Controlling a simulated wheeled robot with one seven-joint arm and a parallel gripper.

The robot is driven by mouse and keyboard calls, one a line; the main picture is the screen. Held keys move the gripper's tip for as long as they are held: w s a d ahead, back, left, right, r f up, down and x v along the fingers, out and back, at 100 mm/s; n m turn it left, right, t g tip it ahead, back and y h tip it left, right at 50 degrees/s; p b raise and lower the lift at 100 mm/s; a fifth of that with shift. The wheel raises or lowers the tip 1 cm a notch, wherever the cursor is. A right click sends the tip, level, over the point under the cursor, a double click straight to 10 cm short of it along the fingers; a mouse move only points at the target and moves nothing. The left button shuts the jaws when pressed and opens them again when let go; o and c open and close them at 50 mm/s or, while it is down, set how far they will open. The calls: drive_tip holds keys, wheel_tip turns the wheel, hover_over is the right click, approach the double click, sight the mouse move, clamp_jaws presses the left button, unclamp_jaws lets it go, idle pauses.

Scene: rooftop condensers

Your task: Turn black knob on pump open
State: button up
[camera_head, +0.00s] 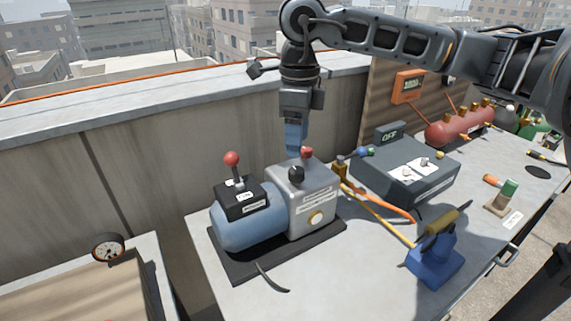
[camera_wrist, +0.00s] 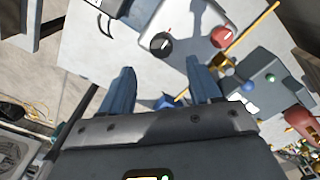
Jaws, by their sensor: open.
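The pump (camera_head: 265,215) has a blue cylinder body and a grey metal box, and stands on a black base on the bench. The black knob (camera_head: 296,174) sits on top of the grey box, with a red knob (camera_head: 307,153) behind it. In the wrist view the black knob (camera_wrist: 161,43) shows a white pointer mark, and the red knob (camera_wrist: 222,36) is to its right. My gripper (camera_head: 294,152) points down just above the box, behind the black knob. In the wrist view its two blue fingers (camera_wrist: 164,80) are apart with nothing gripped between them.
A red-ball lever (camera_head: 232,159) rises from the pump's left part. An orange hose (camera_head: 375,200) runs right from the pump. A dark box with an OFF display (camera_head: 405,165) stands to the right, and a blue vise-like tool (camera_head: 435,255) in front. A wall (camera_head: 150,150) runs behind.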

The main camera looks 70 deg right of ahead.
sight(297, 170)
drive_tip(key=shift+d+f+p, duration=0.1)
drive_tip(key=shift+f+p, duration=0.55)
drive_tip(key=shift+f, duration=3.2)
drive_tip(key=shift+c, duration=0.4)
drive_tip(key=c, duration=1)
drive_tip(key=shift+o, duration=0.2)
